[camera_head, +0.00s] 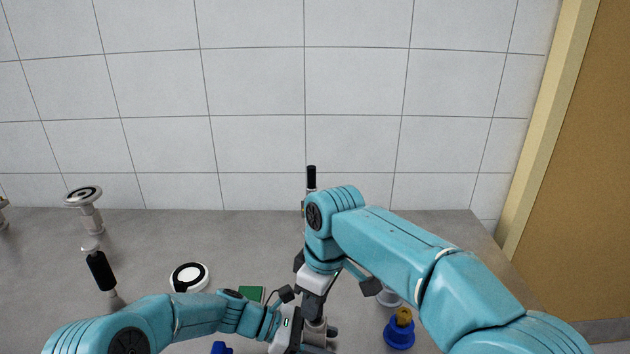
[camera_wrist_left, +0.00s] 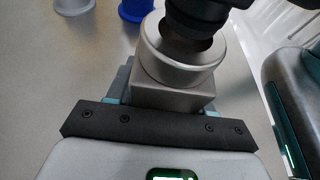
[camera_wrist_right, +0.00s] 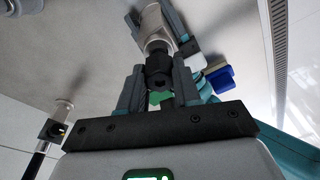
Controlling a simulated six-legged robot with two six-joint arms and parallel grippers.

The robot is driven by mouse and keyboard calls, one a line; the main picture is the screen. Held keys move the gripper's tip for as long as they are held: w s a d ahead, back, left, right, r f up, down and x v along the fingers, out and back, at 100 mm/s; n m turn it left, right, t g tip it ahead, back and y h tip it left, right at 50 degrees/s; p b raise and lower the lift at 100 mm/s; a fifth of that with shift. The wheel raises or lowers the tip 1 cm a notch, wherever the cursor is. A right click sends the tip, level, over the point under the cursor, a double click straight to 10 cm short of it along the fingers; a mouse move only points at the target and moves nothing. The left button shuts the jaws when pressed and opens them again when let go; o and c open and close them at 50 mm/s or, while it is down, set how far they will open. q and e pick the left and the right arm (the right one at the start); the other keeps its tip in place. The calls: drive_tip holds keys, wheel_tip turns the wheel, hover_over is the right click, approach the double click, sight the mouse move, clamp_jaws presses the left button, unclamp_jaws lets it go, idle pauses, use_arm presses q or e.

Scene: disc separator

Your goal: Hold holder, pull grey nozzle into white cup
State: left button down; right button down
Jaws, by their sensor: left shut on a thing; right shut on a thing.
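The metal holder (camera_wrist_left: 178,75) has a square base and a round top with a hole; it fills the middle of the left wrist view. My left gripper (camera_head: 310,338) is shut on its base. The dark grey nozzle (camera_wrist_right: 158,68) is between the fingers of my right gripper (camera_wrist_right: 158,85), which is shut on it. In the left wrist view the nozzle (camera_wrist_left: 198,18) is at the holder's top opening; I cannot tell how deep it sits. The white cup (camera_head: 388,298) is right of the grippers, partly hidden by my right arm.
A blue cup (camera_head: 399,338) with a brownish piece in it stands front right. A green block (camera_head: 251,293) and a white-and-black disc (camera_head: 189,277) lie left of the grippers. A black-handled tool (camera_head: 100,270) and a metal stand (camera_head: 85,203) are at far left.

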use_arm(q)
drive_tip(key=shift+f, duration=0.2)
use_arm(e)
drive_tip(key=shift+r, duration=2.45)
drive_tip(key=s+d+f+n, duration=0.2)
drive_tip(key=s+d+n, duration=0.1)
drive_tip(key=d, duration=0.6)
drive_tip(key=s+d+f+n+g, duration=0.1)
drive_tip(key=s+d+n, duration=0.3)
drive_tip(key=d, duration=0.5)
drive_tip(key=shift+s+d+f, duration=0.3)
drive_tip(key=shift+s+f, duration=0.05)
drive_tip(key=shift+f, duration=0.4)
drive_tip(key=shift+f, duration=2.8)
drive_tip(key=shift+f, duration=1.1)
